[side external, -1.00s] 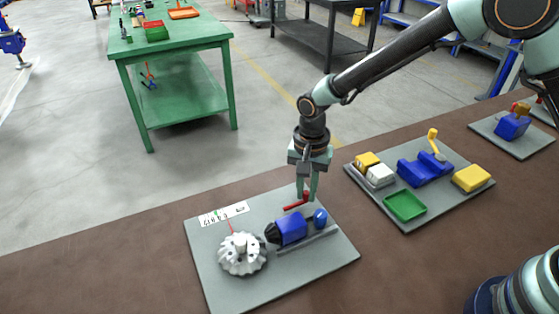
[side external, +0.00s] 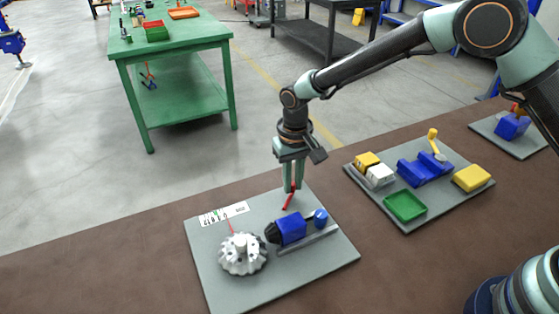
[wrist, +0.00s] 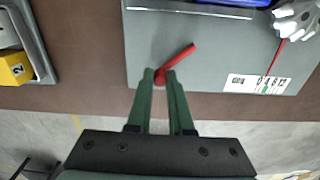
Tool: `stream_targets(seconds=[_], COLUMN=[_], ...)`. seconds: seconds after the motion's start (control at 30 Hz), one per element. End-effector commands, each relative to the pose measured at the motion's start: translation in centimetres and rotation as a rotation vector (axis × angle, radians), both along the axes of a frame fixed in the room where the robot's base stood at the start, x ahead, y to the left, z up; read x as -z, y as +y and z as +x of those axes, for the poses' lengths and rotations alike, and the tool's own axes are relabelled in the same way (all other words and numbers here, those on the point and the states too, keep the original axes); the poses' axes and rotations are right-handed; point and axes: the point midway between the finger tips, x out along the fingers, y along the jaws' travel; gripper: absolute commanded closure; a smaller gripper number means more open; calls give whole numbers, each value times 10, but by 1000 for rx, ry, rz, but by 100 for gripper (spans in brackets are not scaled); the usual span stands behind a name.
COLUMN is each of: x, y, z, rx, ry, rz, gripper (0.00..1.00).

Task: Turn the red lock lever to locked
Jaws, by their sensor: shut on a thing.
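The red lock lever (side external: 288,201) is on the grey plate (side external: 205,275), behind the blue body (side external: 291,229). My gripper (side external: 292,188) points down over the plate's back edge and is shut on the lever's back end. In the wrist view my gripper (wrist: 161,73) pinches the near end of the lever (wrist: 182,55), whose other end slants up and right. The fingers hide part of the held end. A white label with marks (side external: 223,214) lies to the left on the plate; it also shows in the wrist view (wrist: 256,84).
A white toothed knob (side external: 243,256) stands at the front left of the plate. A second plate (side external: 430,208) to the right carries yellow and blue blocks and a green tray (side external: 405,206). Brown table surface (side external: 110,275) is clear to the left.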

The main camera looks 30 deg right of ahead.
Motion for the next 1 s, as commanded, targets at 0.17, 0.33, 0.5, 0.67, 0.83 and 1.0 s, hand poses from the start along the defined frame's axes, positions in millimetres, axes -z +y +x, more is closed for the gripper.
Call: stream_targets(seconds=[0.17,0.33,0.5,0.67,0.83,1.0], x=[-1,-1,-1,-1,-1,-1], y=[7,13,18,21,23,23], z=[7,11,14,15,16,16], rx=[-158,-288,-387,-447,-480,-491], ry=[-3,-3,-4,-4,-5,-5], rz=[1,1,1,1,1,1], gripper=[100,100,100,100,100,100])
